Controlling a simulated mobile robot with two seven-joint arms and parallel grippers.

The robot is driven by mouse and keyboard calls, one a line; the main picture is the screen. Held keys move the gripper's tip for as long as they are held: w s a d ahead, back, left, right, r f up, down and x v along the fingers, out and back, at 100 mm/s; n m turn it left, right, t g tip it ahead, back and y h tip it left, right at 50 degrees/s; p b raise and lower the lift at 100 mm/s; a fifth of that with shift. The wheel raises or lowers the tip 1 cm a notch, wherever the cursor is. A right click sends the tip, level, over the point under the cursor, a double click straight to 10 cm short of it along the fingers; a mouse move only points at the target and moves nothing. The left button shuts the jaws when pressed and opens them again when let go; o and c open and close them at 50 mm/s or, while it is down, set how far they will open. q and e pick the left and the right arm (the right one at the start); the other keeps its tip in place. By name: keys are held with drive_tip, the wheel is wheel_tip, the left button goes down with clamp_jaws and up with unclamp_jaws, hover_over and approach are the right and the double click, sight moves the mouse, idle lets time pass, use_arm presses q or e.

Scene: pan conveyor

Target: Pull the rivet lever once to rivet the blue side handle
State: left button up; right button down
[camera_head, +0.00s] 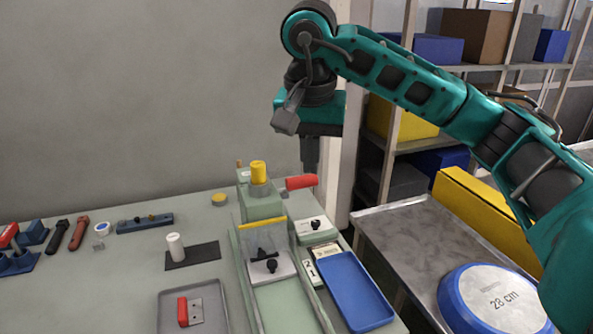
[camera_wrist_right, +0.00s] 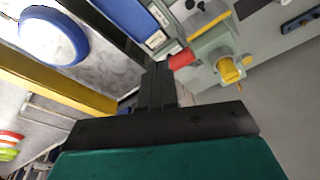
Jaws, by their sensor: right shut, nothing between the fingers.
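The rivet press (camera_head: 262,205) is a pale green block with a yellow cap (camera_head: 258,172), at the back of the bench. Its red lever (camera_head: 301,182) sticks out to the right. My right gripper (camera_head: 310,168) points down just behind or above the lever's end, shut and empty. In the right wrist view the shut fingers (camera_wrist_right: 158,68) are beside the red lever grip (camera_wrist_right: 182,59); I cannot tell whether they touch. A clear guard with a yellow top edge (camera_head: 263,222) stands before the press. I cannot make out the blue side handle. My left gripper is out of view.
A blue tray (camera_head: 352,290) lies right of the press rails. A grey tray (camera_head: 160,318) holds a red handle (camera_head: 183,311). A blue-rimmed pan (camera_head: 500,296) lies on the metal table at right, beside a yellow barrier (camera_head: 480,215). Small tools lie at left.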

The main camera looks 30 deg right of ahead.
drive_tip(key=r, duration=0.5)
drive_tip(key=shift+s+a+r, duration=0.1)
drive_tip(key=shift+s+r, duration=0.1)
drive_tip(key=shift+s, duration=0.1)
idle(0.4)
